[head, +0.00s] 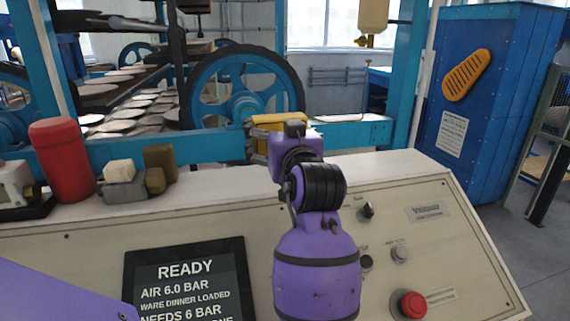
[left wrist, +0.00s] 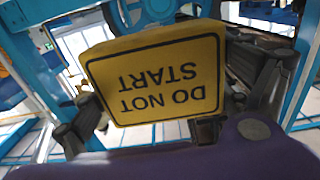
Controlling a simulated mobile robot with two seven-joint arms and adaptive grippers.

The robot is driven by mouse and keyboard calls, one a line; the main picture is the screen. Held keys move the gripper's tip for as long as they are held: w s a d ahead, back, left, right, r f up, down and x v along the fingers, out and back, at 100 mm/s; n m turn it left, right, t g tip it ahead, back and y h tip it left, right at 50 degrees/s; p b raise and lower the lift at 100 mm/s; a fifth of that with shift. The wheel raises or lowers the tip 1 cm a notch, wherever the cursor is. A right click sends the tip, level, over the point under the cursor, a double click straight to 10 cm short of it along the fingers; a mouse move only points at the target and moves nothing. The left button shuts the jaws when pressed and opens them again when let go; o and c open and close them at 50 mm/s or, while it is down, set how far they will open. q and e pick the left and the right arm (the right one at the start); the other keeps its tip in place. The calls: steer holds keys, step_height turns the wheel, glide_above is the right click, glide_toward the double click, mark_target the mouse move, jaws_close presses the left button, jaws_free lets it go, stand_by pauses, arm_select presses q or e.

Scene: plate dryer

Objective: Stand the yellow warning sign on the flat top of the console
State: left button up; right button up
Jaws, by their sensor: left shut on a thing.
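The yellow warning sign (head: 279,120) is in my left gripper (head: 274,134), over the back edge of the console in the head view. In the left wrist view the sign (left wrist: 155,75) fills the middle, between the two fingers of my left gripper (left wrist: 168,105). Its face reads DO NOT START, upside down in that picture. The console's flat top (head: 225,184) is a pale strip behind the sloping panel. My wrist hides part of the sign and part of the top. I cannot tell the gap between sign and top. My right gripper is not in view.
On the top's left part stand a red cylinder (head: 62,160), a grey tray with blocks (head: 124,188) and a pale object (head: 14,185). A blue frame bar (head: 345,135) and wheel (head: 243,92) are behind. The top right of my wrist (head: 395,168) is clear.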

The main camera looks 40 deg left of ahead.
arm_select(q)
steer(key=w+f, duration=0.2)
steer(key=w+a+f, duration=0.1)
steer(key=w+f, duration=0.1)
steer(key=w, duration=0.1)
steer(key=w+f, duration=0.3)
steer(key=shift+w+a+b, duration=0.1)
steer(key=shift+a+b, duration=0.2)
steer(key=shift+a, duration=0.05)
steer(key=shift+w+f, duration=0.15)
steer(key=shift+f, duration=0.8)
steer(key=shift+w+f, duration=0.15)
steer(key=shift+f, duration=0.75)
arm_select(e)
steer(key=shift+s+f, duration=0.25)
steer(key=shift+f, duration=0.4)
arm_select(q)
steer(key=shift+f, duration=0.2)
steer(key=o, duration=0.9)
steer(key=shift+f+b, duration=0.15)
steer(key=shift+b, duration=0.15)
steer(key=shift+o, duration=0.5)
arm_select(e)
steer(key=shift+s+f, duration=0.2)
